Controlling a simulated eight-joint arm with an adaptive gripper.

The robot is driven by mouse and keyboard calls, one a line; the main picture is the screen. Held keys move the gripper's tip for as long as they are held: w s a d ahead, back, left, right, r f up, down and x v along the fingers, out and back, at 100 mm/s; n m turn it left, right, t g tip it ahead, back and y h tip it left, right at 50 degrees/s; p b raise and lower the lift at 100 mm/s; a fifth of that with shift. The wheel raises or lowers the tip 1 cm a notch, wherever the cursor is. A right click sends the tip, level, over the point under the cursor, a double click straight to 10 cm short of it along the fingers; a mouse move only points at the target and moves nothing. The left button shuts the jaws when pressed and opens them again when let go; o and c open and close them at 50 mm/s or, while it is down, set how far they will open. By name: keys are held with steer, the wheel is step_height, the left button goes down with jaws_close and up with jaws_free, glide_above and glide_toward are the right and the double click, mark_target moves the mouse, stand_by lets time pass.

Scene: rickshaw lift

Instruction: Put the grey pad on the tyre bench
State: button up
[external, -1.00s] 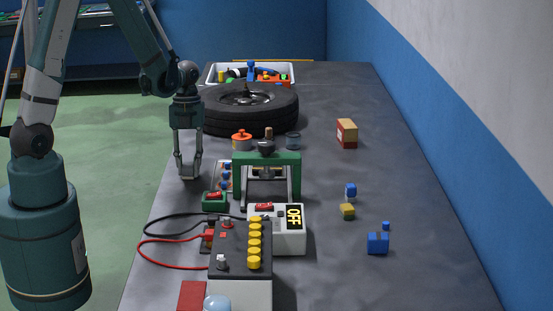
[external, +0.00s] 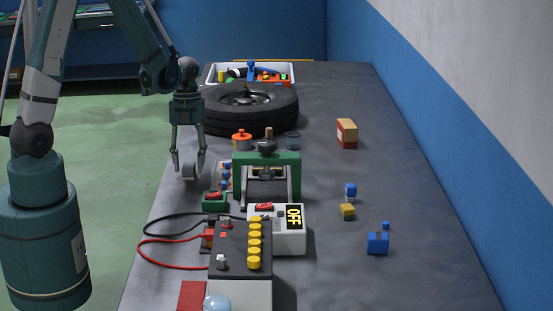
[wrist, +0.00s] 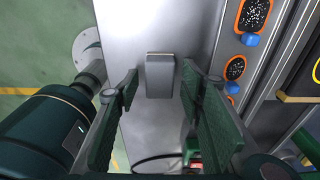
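The grey pad (wrist: 160,76) is a small, upright-looking rectangle in the wrist view, on or over the pale bench surface. My gripper (wrist: 160,90) is open, with one green-padded finger on each side of the pad and visible gaps between. In the external view my gripper (external: 188,172) hangs low at the left edge of the bench, with a grey shape between its fingers. I cannot tell how close the fingertips are to the bench. The black tyre (external: 250,108) lies flat on the dark bench (external: 330,100) toward the far end.
A green press frame (external: 267,158), a green box with a red switch (external: 214,200) and a white "OFF" box (external: 285,240) stand close to the right and front of my gripper. A white bin (external: 288,70) is behind the tyre. The bench's right side is mostly clear, with a few small blocks.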

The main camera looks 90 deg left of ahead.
mark_target(190, 165)
step_height(190, 165, up, 11)
steer(key=a+p, duration=0.1)
steer(key=shift+a, duration=0.15)
stand_by(0.4)
steer(key=shift+f, duration=0.1)
stand_by(0.7)
steer(key=w+d+r+n+t+y, duration=0.1)
steer(key=w+d+r+n, duration=0.1)
steer(key=d+r+n, duration=0.45)
steer(key=w+d+r+n+t+y, duration=0.15)
steer(key=d+r, duration=0.25)
steer(key=d, duration=0.6)
steer(key=s+d+r+n+t, duration=0.1)
steer(key=d+r+n, duration=0.1)
steer(key=d, duration=0.4)
steer(key=s+d+r+n+t, duration=0.1)
steer(key=d+r+n+t, duration=0.1)
steer(key=d+n, duration=0.2)
steer(key=s+d+r+n+t+h, duration=0.1)
steer(key=d+r+n, duration=0.2)
steer(key=d, duration=0.6)
steer(key=shift+s+n+t, duration=0.35)
steer(key=shift+n, duration=0.15)
